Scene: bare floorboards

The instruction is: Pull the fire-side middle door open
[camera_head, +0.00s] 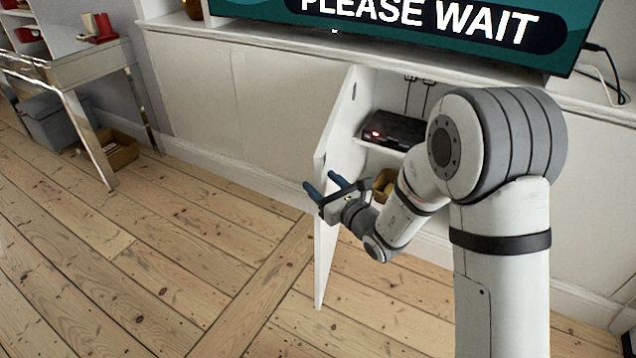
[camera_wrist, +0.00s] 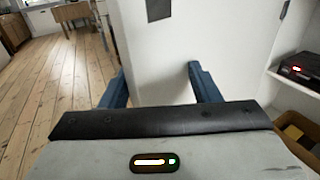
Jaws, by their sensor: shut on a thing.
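The white cabinet door (camera_head: 341,128) stands swung out from the low white cabinet, hinged on the left of the opening, and the compartment behind it shows. My gripper (camera_head: 324,184) is at the door, its blue fingers on either side of part of it. In the wrist view, my gripper (camera_wrist: 158,72) has one finger at each side of the white door (camera_wrist: 160,45), and it is shut on the door. The exact contact is hard to see. A dark piece (camera_wrist: 158,10) is on the door face.
A black box with a red light (camera_head: 395,129) sits on the shelf inside, with a yellowish bin (camera_head: 384,183) below. A screen (camera_head: 420,22) stands on the cabinet top. A desk (camera_head: 70,72) is at the left. The floorboards (camera_head: 150,230) left of the door are clear.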

